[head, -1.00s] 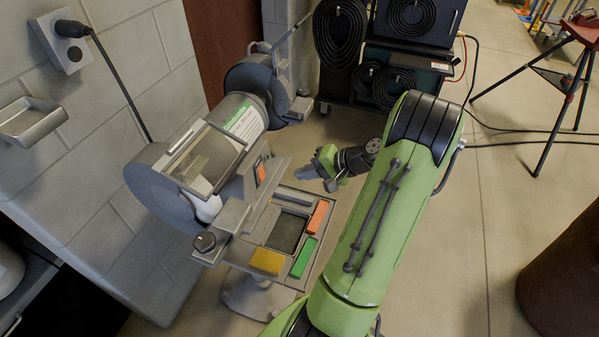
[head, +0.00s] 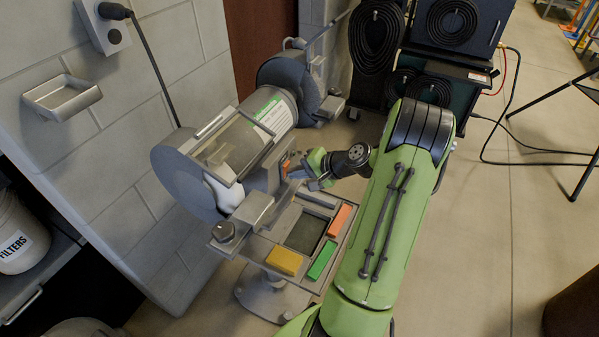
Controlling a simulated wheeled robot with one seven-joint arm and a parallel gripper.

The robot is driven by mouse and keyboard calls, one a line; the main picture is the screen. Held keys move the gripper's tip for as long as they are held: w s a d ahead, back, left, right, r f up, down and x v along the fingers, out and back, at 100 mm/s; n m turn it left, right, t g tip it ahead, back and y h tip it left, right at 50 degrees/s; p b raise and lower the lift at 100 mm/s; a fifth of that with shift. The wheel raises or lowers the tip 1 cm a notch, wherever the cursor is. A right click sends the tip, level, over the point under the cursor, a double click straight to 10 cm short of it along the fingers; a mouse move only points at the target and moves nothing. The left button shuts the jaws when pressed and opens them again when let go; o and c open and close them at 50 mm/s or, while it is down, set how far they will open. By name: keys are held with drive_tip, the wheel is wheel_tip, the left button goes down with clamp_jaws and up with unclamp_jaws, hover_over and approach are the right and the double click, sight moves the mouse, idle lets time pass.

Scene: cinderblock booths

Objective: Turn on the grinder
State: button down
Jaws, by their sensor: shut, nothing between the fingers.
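The bench grinder (head: 267,112) stands on a pedestal beside the block wall, with a grey guarded wheel at each end and a clear shield at the near one. Its orange switch (head: 286,167) is on the front face and is now partly hidden. My gripper (head: 297,173) is shut and empty, its tips pointing left at the switch area. The tips are very close to the switch. I cannot tell whether they touch it or whether the switch is on.
Below my gripper, the grinder's tray (head: 304,232) holds yellow (head: 285,262), green (head: 321,260) and orange (head: 339,221) blocks. A cable runs up to a wall outlet (head: 107,28). A cart with coiled hoses (head: 452,22) stands behind.

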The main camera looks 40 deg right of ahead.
drive_tip(key=shift+r, duration=0.1)
drive_tip(key=shift+r+p, duration=0.75)
drive_tip(key=shift+r, duration=0.05)
